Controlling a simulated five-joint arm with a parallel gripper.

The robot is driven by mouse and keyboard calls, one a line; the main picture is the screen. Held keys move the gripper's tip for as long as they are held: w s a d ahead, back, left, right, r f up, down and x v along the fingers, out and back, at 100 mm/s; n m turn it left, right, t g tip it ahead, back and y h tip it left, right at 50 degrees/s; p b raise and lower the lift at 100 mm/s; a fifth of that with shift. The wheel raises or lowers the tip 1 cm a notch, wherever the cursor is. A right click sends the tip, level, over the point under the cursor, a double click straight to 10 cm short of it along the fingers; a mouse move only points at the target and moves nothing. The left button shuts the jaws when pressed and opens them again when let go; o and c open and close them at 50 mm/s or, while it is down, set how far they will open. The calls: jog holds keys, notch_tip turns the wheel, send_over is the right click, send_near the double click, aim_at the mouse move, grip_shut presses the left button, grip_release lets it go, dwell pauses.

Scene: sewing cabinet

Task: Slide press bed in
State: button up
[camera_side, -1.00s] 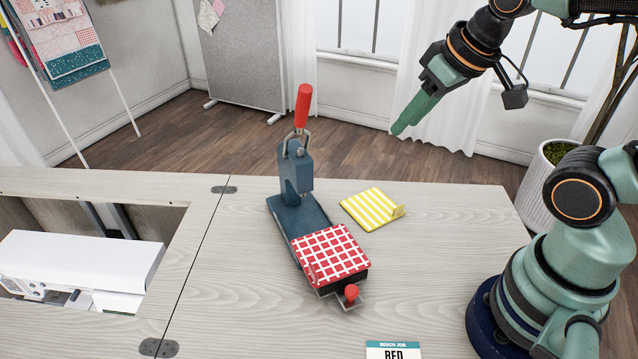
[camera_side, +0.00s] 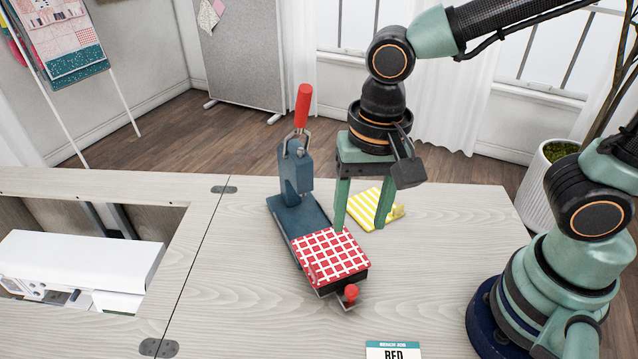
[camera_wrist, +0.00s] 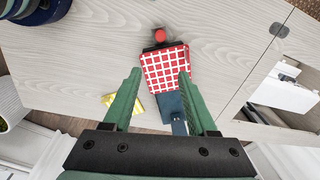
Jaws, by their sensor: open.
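The blue press (camera_side: 297,180) stands on the table with its red lever handle (camera_side: 303,106) upright. Its bed carries a red-and-white checked cloth block (camera_side: 330,254) and sits at the front end of the blue base, out from under the press head. A red knob (camera_side: 351,293) is at the bed's front end. In the wrist view the checked block (camera_wrist: 165,68) and knob (camera_wrist: 159,35) lie beyond my fingertips. My gripper (camera_side: 360,228) is open, pointing down above the table, just right of the press base and behind the checked block. It appears empty.
A yellow striped cloth piece (camera_side: 366,212) lies behind my fingers, partly hidden. A card reading "RED" (camera_side: 392,350) is at the front edge. A white sewing machine (camera_side: 80,265) sits in the cabinet opening at left.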

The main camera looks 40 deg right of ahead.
aim_at(352, 289)
jog(key=shift+m+g, duration=0.3)
jog(key=shift+m, duration=0.3)
jog(key=f, duration=0.4)
jog(key=s+a+f, duration=0.1)
jog(key=f, duration=0.8)
jog(key=shift+s+a+f, duration=0.15)
jog(key=shift+s+a, duration=0.05)
jog(key=shift+a, duration=0.2)
grip_shut()
dwell(0.5)
